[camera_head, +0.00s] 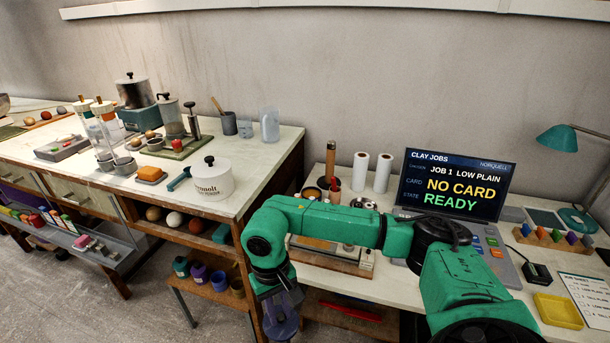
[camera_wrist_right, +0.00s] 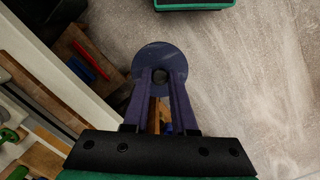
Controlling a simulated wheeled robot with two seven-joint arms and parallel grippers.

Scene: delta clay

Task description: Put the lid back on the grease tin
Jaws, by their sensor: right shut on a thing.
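My right gripper (camera_wrist_right: 160,78) is shut on the dark knob of a round, flat, blue-grey lid (camera_wrist_right: 160,52). In the right wrist view the lid hangs above the grey floor, clear of the benches. In the head view the right gripper (camera_head: 281,315) hangs low in front of the right bench, at the bottom edge. The grease tin is not clearly identified. A dark, round, open-looking container (camera_head: 312,192) stands at the back left of the right bench and may be it. My left gripper is not in view.
The left bench (camera_head: 236,192) holds a white lidded pot (camera_head: 211,180) near its right end. Coloured pots (camera_head: 198,272) stand on a low shelf. Two white rolls (camera_head: 383,173), a screen (camera_head: 458,184) and a yellow tray (camera_head: 558,311) are on the right bench. My right arm crosses above its front.

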